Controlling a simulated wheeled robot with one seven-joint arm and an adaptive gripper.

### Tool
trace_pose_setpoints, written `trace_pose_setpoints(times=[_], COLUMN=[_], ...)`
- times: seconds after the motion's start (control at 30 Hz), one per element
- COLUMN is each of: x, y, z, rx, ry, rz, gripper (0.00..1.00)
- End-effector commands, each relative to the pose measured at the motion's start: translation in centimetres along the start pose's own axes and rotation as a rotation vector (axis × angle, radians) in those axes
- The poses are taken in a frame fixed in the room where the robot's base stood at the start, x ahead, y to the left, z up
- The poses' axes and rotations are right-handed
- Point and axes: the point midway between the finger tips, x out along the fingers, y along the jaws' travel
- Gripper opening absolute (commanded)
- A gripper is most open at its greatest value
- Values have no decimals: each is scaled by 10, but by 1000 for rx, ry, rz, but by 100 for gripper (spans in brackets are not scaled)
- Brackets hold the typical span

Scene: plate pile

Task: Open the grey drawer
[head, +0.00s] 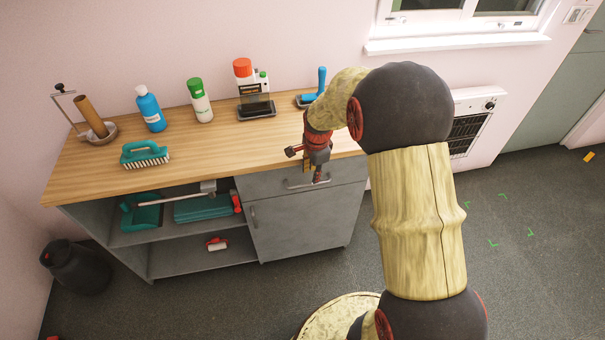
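The grey drawer (262,187) is at the upper right of the grey cabinet, just under the wooden top. Its front looks flush with the cabinet, so it appears closed. A metal bar handle (300,185) runs across its front. My gripper (318,178) points down at the right part of this handle, in front of the drawer. Its fingertips are at or very close to the bar. They are small and partly dark, so I cannot tell whether they are around it, touching it, or open or shut.
Bottles, a green brush (145,155) and other items stand on the wooden worktop (215,148). Below the drawer is a grey cupboard door (300,222). Open shelves to the left hold a teal case (203,208) and a dustpan (140,213). The floor (235,295) in front is clear.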

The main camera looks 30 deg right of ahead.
Motion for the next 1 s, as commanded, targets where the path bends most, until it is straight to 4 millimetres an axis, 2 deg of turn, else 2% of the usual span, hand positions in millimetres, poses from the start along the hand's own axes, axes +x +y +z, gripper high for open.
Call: trace_pose_setpoints(times=[0.2,0.47,0.9,1.0], x=[0,9,70,77], y=[-5,-5,-5,-6], z=[-1,-1,-1,-1], rx=[155,195,192,192], ry=[3,2,2,2], rz=[-20,-19,-18,-20], gripper=[29,29,29,29])
